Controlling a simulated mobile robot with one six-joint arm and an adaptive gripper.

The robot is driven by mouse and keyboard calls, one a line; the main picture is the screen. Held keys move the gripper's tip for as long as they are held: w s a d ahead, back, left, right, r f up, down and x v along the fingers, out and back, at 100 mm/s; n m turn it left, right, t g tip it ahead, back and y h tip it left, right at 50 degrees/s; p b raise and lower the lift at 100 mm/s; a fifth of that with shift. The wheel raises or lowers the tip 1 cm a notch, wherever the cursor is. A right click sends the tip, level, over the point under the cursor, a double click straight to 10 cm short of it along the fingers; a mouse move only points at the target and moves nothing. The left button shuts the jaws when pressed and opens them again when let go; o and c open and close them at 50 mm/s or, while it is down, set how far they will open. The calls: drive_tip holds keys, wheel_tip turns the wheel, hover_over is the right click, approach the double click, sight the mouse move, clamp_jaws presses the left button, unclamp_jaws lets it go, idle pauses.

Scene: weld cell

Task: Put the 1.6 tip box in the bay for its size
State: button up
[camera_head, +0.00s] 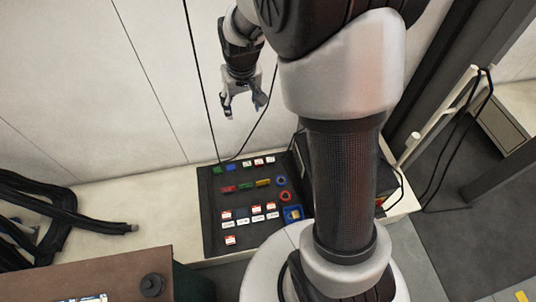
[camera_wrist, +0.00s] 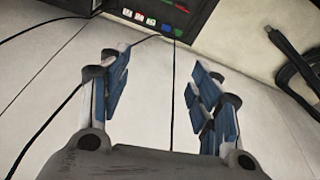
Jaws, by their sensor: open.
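A dark board (camera_head: 213,246) lies on the bench and carries rows of small boxes and coloured parts. Several small red-and-white boxes (camera_head: 230,239) are on its front part, with white labels (camera_head: 257,218) among them. The print is too small to tell which box is 1.6 or which bay is for which size. My gripper (camera_head: 245,110) is open and empty, high above and behind the board, near the wall. In the wrist view my open fingers (camera_wrist: 158,88) have nothing between them, and the board (camera_wrist: 195,22) shows at the top edge.
A blue tray (camera_head: 293,213) with something yellowish sits at the board's right edge. Red, green and yellow pieces (camera_head: 263,182) lie mid-board. Black cables (camera_head: 75,215) lie on the bench at left. The pale bench (camera_head: 165,205) is clear between them.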

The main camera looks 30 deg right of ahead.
drive_tip(key=s+a+r+t, duration=0.1)
drive_tip(key=s+a+r, duration=0.3)
drive_tip(key=s+r, duration=0.85)
drive_tip(key=s+a+r+n+t, duration=0.1)
drive_tip(key=s+a, duration=0.1)
drive_tip(key=s, duration=1.1)
drive_tip(key=shift+s+r, duration=0.15)
drive_tip(key=shift+s, duration=0.2)
drive_tip(key=shift+a, duration=0.1)
